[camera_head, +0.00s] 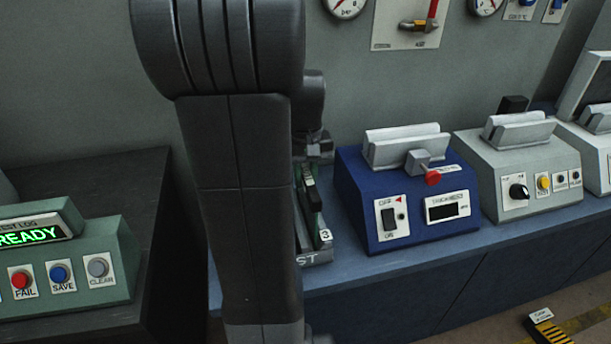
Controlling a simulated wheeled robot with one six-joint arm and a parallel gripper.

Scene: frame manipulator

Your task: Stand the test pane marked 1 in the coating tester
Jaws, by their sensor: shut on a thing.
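My gripper (315,147) shows only in part at the right edge of my arm, low over the rack. It is shut on a test pane, mostly hidden by the gripper and arm; I cannot read its mark. The rack (316,257) stands on the bench, its left part hidden behind my arm. A dark pane (316,205) with a 3 tag stands in it. The blue device (358,213), with a display labelled THICKNESS, looks like the coating tester. It stands right of the rack. Its pale slotted holder (405,148) on top looks empty, with a red-knobbed clamp in front.
A grey device (517,160) with a similar slotted holder stands to the right, with another at the right edge. A green console (75,262) reading READY is at the left. Gauges and a valve panel (412,25) are on the wall behind.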

